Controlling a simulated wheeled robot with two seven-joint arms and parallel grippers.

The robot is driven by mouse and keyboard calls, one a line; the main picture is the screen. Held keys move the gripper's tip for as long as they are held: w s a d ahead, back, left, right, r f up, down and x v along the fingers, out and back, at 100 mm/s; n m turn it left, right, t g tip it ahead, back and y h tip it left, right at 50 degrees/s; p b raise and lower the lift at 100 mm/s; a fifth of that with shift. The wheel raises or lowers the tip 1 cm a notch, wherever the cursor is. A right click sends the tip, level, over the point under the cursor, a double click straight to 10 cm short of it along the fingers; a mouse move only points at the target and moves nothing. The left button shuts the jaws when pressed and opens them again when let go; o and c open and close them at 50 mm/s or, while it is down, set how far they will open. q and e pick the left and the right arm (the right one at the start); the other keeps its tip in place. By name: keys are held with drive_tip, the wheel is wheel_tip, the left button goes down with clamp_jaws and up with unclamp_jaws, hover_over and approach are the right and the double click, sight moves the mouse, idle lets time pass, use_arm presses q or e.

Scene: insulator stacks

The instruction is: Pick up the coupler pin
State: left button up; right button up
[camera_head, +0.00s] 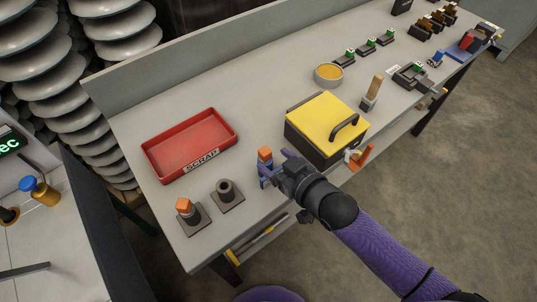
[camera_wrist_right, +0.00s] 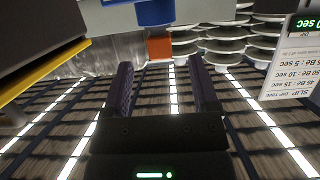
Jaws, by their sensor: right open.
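An orange-topped piece (camera_head: 265,153), which looks like the coupler pin, stands on the bench in front of the yellow-lidded box. In the right wrist view its orange end (camera_wrist_right: 159,48) adjoins a blue round part (camera_wrist_right: 154,12). My right gripper (camera_head: 272,168) is open beside it in the head view. In the wrist view the piece shows in the gap just past the spread fingertips (camera_wrist_right: 163,75), not clamped. The fingers hide its lower part in the head view. A second orange-topped piece (camera_head: 184,205) stands on a square base at the near left. My left gripper is not in view.
A black box with a yellow lid (camera_head: 326,118) stands close to the right gripper. A red scrap tray (camera_head: 165,165) and a grey socket on a base (camera_head: 226,193) lie to the left. Bench space between tray and box is clear.

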sight(268, 156)
drive_tip(key=b+x, duration=0.1)
drive_tip(key=x, duration=0.3)
drive_tip(key=shift+w+a+f+b, duration=0.15)
drive_tip(key=shift+w+f+b, duration=0.05)
drive_tip(key=shift+b, duration=0.1)
drive_tip(key=shift+r, duration=0.1)
clamp_jaws()
